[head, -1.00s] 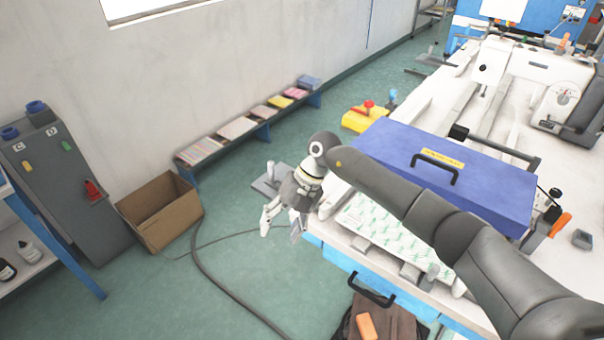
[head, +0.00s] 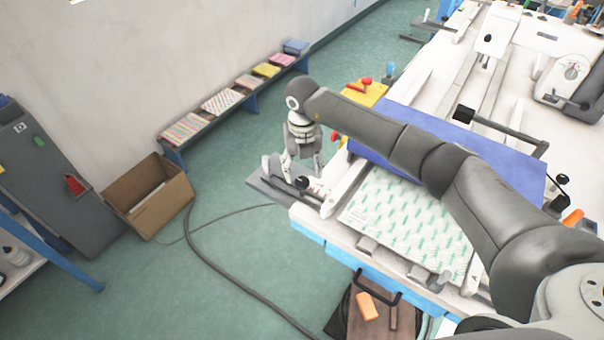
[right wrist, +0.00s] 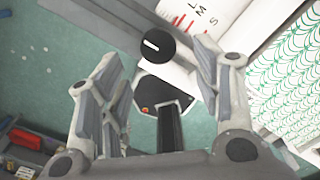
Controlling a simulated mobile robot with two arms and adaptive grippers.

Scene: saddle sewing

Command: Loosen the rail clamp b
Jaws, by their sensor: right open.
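A round black knob (head: 302,183) with a white line stands at the table's left corner, by a white rail end (head: 347,183). I take it for rail clamp b, though no letter b is readable. In the right wrist view the knob (right wrist: 157,44) lies between the fingertips, with the scale strip (right wrist: 196,18) marked L, M, S beside it. My right gripper (head: 292,167) is open and points down over the knob, apart from it as far as I can tell. A black bar (right wrist: 169,130) shows below the knob in the wrist view. My left gripper is out of view.
A patterned green-and-white sheet (head: 400,220) lies on the white table right of the knob. A blue panel (head: 500,170) is behind my right arm. A grey plate (head: 262,186) juts out left of the table. Open floor and a cable (head: 215,272) lie further left.

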